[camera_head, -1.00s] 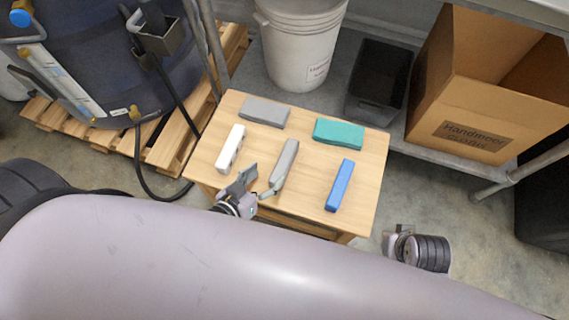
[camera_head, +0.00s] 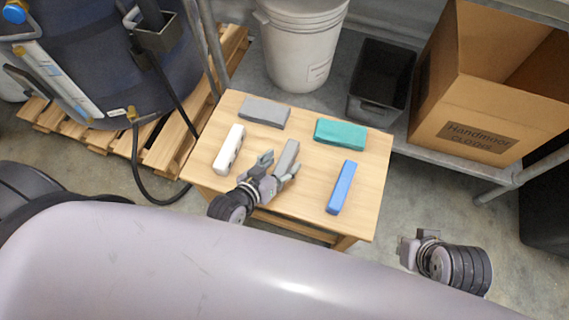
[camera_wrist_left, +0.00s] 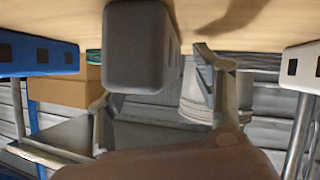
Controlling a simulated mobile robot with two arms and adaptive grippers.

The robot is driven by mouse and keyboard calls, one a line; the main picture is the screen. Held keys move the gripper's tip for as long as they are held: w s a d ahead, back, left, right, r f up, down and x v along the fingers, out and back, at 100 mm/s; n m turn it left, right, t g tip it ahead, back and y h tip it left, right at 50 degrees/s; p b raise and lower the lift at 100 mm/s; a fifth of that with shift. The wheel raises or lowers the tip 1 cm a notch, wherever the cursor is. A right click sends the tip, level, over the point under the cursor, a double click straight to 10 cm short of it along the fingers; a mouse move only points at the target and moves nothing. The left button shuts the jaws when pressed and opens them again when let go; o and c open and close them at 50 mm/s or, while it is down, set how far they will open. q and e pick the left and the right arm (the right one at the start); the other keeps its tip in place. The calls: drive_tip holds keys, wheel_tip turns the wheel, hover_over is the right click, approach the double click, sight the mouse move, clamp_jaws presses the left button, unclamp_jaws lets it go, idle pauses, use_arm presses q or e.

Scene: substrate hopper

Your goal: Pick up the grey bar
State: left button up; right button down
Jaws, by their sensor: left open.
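The grey bar (camera_head: 289,150) lies in the middle of the wooden table, its near part hidden by my left gripper. My left gripper (camera_head: 275,168) is open at the bar's near end. In the left wrist view the bar's end (camera_wrist_left: 137,45) shows between the two spread fingers (camera_wrist_left: 157,85), closer to the left one. I cannot tell whether a finger touches it. My right gripper (camera_head: 411,247) is off the table at the lower right, apart from the bar; its jaw opening is unclear.
The wooden table (camera_head: 215,183) also holds a white block (camera_head: 229,149), a wider grey block (camera_head: 265,112), a green block (camera_head: 340,134) and a blue block (camera_head: 341,187). A white bucket (camera_head: 300,50), a black bin (camera_head: 380,80) and a cardboard box (camera_head: 475,105) stand behind.

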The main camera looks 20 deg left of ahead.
use_arm(q)
drive_tip(key=shift+c, duration=0.5)
clamp_jaws()
